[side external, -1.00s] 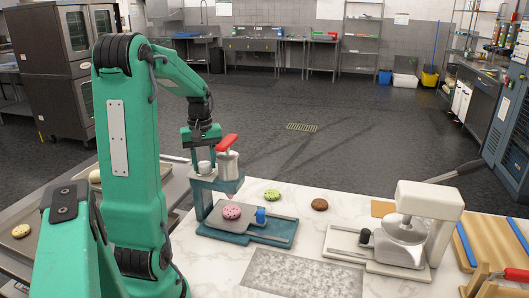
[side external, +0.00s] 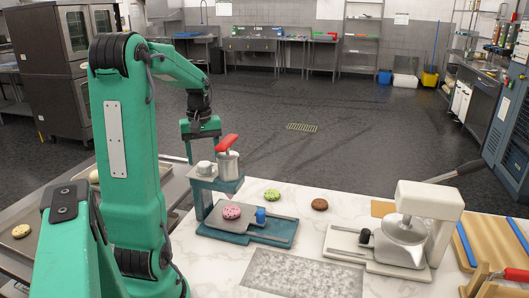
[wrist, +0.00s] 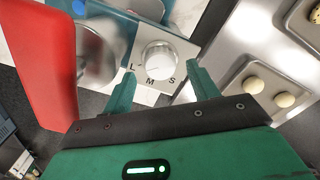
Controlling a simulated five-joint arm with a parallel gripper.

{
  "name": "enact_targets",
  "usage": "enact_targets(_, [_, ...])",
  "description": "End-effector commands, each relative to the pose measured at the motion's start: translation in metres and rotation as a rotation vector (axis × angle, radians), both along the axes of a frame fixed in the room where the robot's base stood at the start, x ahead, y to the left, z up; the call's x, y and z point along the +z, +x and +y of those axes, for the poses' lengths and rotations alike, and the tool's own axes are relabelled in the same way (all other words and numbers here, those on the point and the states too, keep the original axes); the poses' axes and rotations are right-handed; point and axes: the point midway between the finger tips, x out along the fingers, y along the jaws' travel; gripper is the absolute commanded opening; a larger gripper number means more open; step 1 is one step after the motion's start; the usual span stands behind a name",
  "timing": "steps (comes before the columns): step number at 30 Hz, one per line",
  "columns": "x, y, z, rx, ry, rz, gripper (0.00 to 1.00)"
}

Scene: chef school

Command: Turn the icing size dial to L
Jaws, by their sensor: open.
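The icing size dial (wrist: 160,59) is a round white knob on a grey plate marked L, M and S. L is at its lower left, M below and S at its lower right. I cannot tell which letter it points to. In the side external view the dial (side external: 205,168) sits on top of the teal icing machine (side external: 226,185), left of its metal cylinder. My gripper (side external: 203,141) is open, pointing down above the dial and apart from it. In the wrist view my gripper's (wrist: 160,70) green fingers stand either side of the dial, with nothing between them held.
The red handle (side external: 227,142) rises close to the right of my gripper. A pink cookie (side external: 232,212) lies on the machine's plate. Green (side external: 272,195) and brown (side external: 320,204) cookies lie on the marble counter. A white press (side external: 425,215) stands at the right.

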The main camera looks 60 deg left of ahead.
Motion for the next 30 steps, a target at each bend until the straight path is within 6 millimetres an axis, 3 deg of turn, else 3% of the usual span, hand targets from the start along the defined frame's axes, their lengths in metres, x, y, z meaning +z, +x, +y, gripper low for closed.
enact_targets(12, [0.049, 0.0, 0.0, 0.0, 0.002, -0.001, 0.59])
enact_targets(30, [0.063, 0.001, 0.001, -0.012, 0.01, -0.007, 0.59])
